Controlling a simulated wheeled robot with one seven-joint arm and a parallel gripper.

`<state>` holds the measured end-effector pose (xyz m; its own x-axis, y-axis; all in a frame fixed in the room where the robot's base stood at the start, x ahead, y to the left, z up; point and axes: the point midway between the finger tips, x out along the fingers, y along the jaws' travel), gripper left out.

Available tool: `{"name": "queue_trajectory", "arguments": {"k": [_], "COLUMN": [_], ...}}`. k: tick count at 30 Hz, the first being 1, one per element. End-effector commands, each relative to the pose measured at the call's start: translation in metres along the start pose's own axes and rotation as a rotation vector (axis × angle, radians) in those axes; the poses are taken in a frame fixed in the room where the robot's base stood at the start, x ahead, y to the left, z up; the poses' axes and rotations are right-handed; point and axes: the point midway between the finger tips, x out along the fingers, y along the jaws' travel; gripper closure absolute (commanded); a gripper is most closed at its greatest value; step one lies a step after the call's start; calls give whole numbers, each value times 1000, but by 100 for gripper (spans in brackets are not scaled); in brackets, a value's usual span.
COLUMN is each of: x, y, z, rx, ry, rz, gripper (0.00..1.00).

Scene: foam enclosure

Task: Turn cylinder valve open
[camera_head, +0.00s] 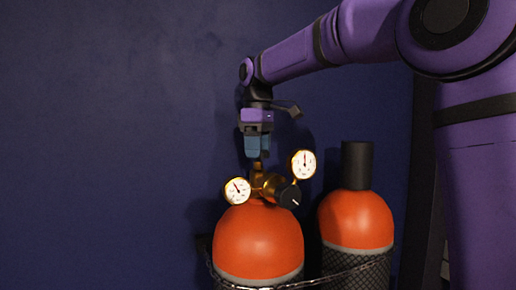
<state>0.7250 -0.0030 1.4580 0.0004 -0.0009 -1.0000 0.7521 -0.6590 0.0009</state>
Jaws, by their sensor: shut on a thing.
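A gas cylinder with an orange top (258,243) stands upright in the lower middle of the head view. On top of it sits a brass valve with a regulator (268,183), two round white gauges and a black knob (288,196) facing forward. My gripper (257,155) points straight down onto the top of the valve from above. Its teal fingers are shut on the upper part of the valve. The fingers hide most of what they hold.
A second orange cylinder (356,219) with a black cap stands close on the right. A chain (300,283) runs across the front of both cylinders. A dark blue wall (110,120) is behind. The left side is free.

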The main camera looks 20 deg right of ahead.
Motion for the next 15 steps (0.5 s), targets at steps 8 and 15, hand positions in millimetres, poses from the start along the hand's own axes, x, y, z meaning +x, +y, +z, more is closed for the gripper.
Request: {"name": "queue_trajectory", "arguments": {"k": [8, 15], "x": [-1, -1], "y": [0, 0], "z": [0, 0], "rx": [1, 2], "ry": [3, 1], "rz": [3, 1], "gripper": [34, 18]}}
